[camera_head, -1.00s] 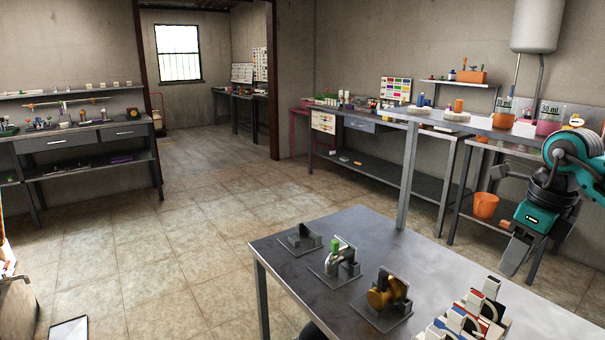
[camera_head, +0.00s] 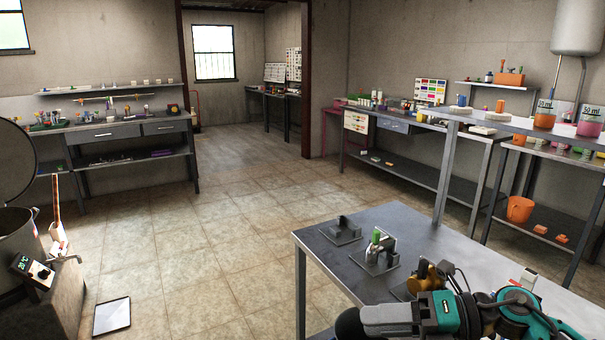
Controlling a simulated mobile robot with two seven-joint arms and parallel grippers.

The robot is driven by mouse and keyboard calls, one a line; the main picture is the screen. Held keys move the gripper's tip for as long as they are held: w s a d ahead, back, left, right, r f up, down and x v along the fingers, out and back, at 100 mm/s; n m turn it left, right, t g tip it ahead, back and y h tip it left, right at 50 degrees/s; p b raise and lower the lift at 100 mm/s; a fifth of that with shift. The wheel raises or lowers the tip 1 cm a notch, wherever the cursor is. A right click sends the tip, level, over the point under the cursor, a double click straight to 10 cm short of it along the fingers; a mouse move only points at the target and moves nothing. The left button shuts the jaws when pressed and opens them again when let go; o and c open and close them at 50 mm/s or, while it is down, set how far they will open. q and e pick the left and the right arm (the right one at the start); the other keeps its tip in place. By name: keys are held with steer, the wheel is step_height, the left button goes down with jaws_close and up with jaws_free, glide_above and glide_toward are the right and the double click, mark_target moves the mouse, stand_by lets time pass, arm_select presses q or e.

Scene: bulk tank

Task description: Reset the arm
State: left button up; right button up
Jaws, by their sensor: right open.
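My right arm with its teal and black links reaches in low at the lower right, over the front of the grey metal table (camera_head: 345,262). My right gripper (camera_head: 384,317) is the pale grey part at its left end, near the bottom edge of the picture. It is open, and nothing shows held in it. The arm covers part of the table and the things behind it. My left gripper is not in view.
On the table stand a small grey holder (camera_head: 340,232), a holder with a green-topped piece (camera_head: 381,250) and an orange-brown piece (camera_head: 424,278). A large pot (camera_head: 18,240) stands at the left. A tablet-like panel (camera_head: 112,316) lies on the floor. The middle floor is clear.

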steer(key=s+d+f+m+t+h, duration=0.1)
steer(key=s+f+m+h, duration=0.3)
steer(key=f+m, duration=0.4)
steer(key=s+d+f+m+t+h, duration=0.2)
steer(key=f+m, duration=0.6)
steer(key=m, duration=0.8)
steer(key=s+d+f+m+t+h, duration=0.1)
steer(key=s+f+m+t+h, duration=0.3)
steer(key=s+f+m+h, duration=0.3)
steer(key=s+f+m, duration=0.1)
steer(key=m, duration=0.4)
steer(key=shift+s+d+f+t, duration=0.15)
steer(key=shift+s+d+t, duration=0.05)
steer(key=shift+s+t, duration=0.15)
